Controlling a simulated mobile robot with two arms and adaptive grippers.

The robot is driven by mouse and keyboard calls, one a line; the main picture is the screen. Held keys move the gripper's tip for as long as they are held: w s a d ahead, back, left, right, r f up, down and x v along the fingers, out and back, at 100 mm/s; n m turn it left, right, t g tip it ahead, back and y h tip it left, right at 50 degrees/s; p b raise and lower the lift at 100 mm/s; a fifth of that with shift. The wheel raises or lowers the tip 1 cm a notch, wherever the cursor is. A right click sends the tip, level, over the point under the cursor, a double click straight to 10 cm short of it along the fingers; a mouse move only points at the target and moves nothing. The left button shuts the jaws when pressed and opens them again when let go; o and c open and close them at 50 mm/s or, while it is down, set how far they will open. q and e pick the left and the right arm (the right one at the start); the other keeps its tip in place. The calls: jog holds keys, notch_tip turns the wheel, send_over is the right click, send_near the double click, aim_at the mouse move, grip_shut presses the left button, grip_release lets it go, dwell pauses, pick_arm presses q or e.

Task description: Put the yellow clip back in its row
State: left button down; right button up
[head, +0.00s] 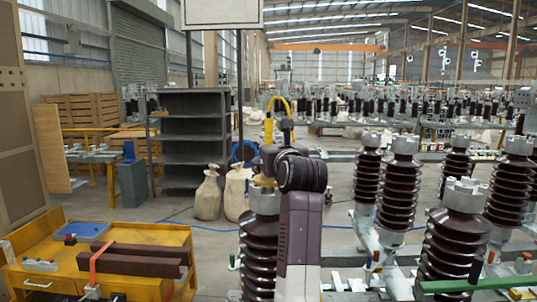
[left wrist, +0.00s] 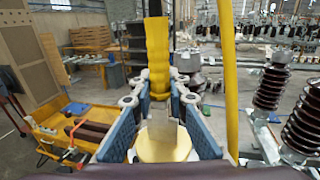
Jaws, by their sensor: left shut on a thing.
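The yellow clip (head: 268,128) is raised above my left gripper (head: 270,152), with a curved yellow part arching to its right. In the left wrist view the clip (left wrist: 158,62) stands between the blue-grey fingers of my left gripper (left wrist: 158,98), which is shut on it. A long yellow strip (left wrist: 230,80) runs up on the right of that view; I cannot tell whether it belongs to the clip. My right gripper is not in view. I cannot make out which row is the clip's own.
Brown ribbed insulators (head: 459,235) stand at the right, one close behind my arm. A yellow cart (head: 150,235) with dark bars (head: 130,262) is at the lower left. Small coloured handles (head: 376,256) show low among the insulators. Sacks (head: 208,195) and a grey shelf (head: 190,130) stand behind.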

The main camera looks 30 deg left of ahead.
pick_arm(q)
notch_tip(320, 180, up, 16)
jog(key=b, duration=0.3)
jog(key=shift+r, duration=1.05)
